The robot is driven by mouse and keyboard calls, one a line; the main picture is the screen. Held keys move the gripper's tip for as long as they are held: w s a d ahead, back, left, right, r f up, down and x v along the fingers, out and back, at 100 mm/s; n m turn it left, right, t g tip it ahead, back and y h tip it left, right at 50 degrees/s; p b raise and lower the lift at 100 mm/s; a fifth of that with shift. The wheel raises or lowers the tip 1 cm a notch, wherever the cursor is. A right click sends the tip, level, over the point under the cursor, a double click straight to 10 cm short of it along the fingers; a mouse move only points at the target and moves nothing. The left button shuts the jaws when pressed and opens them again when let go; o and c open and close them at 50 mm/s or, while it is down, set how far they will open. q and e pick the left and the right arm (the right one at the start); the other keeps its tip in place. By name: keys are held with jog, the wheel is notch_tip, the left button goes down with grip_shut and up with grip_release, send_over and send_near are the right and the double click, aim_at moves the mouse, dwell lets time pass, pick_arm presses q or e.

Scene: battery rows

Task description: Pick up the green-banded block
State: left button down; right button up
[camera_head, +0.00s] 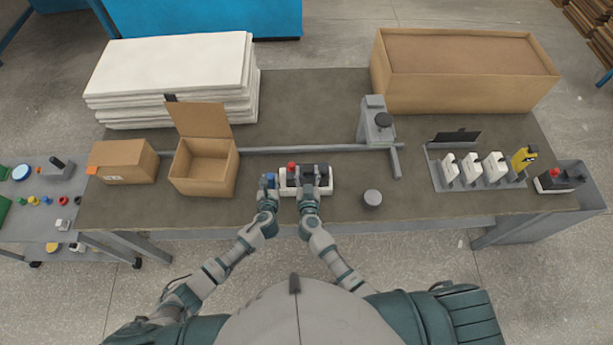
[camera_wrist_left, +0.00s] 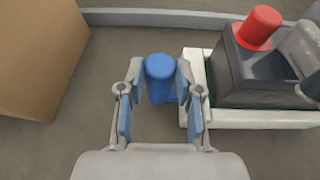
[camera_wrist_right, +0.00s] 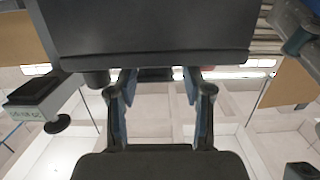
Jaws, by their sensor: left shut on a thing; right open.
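A white tray (camera_head: 327,191) on the table holds dark blocks (camera_head: 315,170), one with a red cap (camera_head: 291,167); it also shows in the left wrist view (camera_wrist_left: 197,75). A small green edge shows there beside the dark block (camera_wrist_left: 245,78), but I cannot make out a full green band. My left gripper (camera_head: 268,188) is shut on a blue round-topped piece (camera_wrist_left: 160,78) just left of the tray. My right gripper (camera_head: 312,188) is open at the tray's right part. In the right wrist view a large dark block (camera_wrist_right: 150,30) stands beyond its spread fingers (camera_wrist_right: 158,85).
An open carton (camera_head: 205,175) and a closed carton (camera_head: 122,160) stand left. A grey fixture (camera_head: 377,125) with a long rail stands behind. A grey round piece (camera_head: 372,198) lies right of the tray. A rack (camera_head: 480,184) of white pieces stands further right.

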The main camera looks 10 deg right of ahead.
grip_shut()
pick_arm(q)
jog(key=shift+f, duration=0.1)
pick_arm(e)
jog(key=shift+w+r, duration=0.15)
jog(key=shift+r, duration=0.6)
pick_arm(q)
jog(key=shift+f, duration=0.1)
pick_arm(e)
notch_tip(320, 180, up, 17)
pick_arm(q)
jog(key=c, duration=0.7)
grip_release()
jog(key=v, duration=1.2)
